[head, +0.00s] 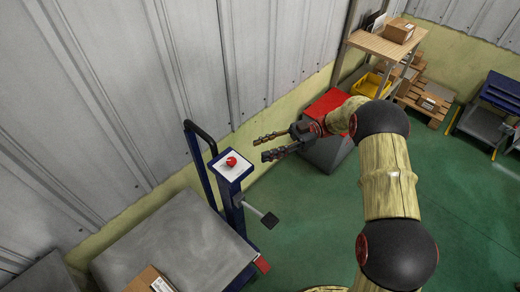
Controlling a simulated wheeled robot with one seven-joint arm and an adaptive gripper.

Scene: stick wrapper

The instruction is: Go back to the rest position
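My gripper (267,147) is open and empty, at the end of my arm in the middle of the head view. Its two dark fingers point left and are spread apart. In the picture it lies to the right of a red button (231,161) on a white panel atop a blue post. A clear gap shows between the fingertips and the button. How far apart they are in depth I cannot tell.
A grey platform (178,243) with a cardboard box (150,280) stands at lower left. A grey cabinet with a red top (326,108) is behind my gripper. A wooden shelf (380,45) and a yellow bin (370,85) stand at the back. Green floor (465,215) is open at right.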

